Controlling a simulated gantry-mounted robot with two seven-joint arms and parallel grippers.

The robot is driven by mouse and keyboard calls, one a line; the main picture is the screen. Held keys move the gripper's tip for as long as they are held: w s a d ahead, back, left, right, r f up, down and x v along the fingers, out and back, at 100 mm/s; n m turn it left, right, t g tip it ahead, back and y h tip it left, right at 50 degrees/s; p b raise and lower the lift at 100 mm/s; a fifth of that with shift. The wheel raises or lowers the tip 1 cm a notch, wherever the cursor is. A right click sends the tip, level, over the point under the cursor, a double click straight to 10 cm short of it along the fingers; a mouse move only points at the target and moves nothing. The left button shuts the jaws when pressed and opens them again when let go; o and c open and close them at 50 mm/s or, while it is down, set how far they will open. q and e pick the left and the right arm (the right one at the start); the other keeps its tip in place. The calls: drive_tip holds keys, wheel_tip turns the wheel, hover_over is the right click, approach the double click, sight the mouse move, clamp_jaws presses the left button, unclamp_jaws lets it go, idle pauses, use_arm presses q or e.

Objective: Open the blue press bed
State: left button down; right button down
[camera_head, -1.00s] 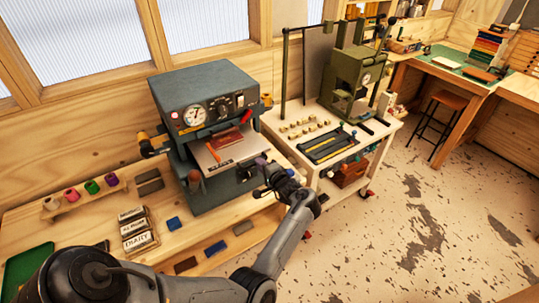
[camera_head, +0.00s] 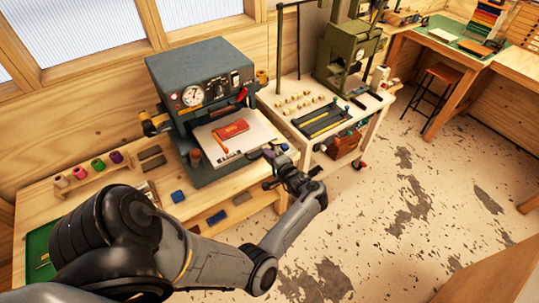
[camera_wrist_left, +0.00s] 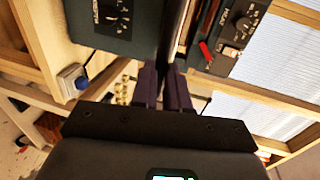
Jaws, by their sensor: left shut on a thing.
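The blue press (camera_head: 203,70), a blue-grey box with a dial and knobs, stands on the wooden bench. Its pale flat bed (camera_head: 255,134) sticks out of the front opening to the right. A red book-like block (camera_head: 231,129) and a thin orange strip (camera_head: 220,143) lie on the bed. My left gripper (camera_head: 276,151) is at the bed's front right edge, shut on what seems to be the bed's handle; the fingers hide most of it. In the left wrist view the fingers (camera_wrist_left: 165,88) are close together, with dark press parts beyond them.
A wheeled cart (camera_head: 318,160) with a green press (camera_head: 347,55) and trays stands to the right. Thread spools (camera_head: 97,165) and small blocks lie on the bench at left. Speckled floor (camera_head: 400,210) is free in front of the cart.

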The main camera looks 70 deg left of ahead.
use_arm(q)
drive_tip(key=c, duration=1.1)
unclamp_jaws()
drive_tip(key=shift+p+v, duration=1.8)
drive_tip(key=shift+v, duration=3.65)
drive_tip(key=shift+a, duration=0.1)
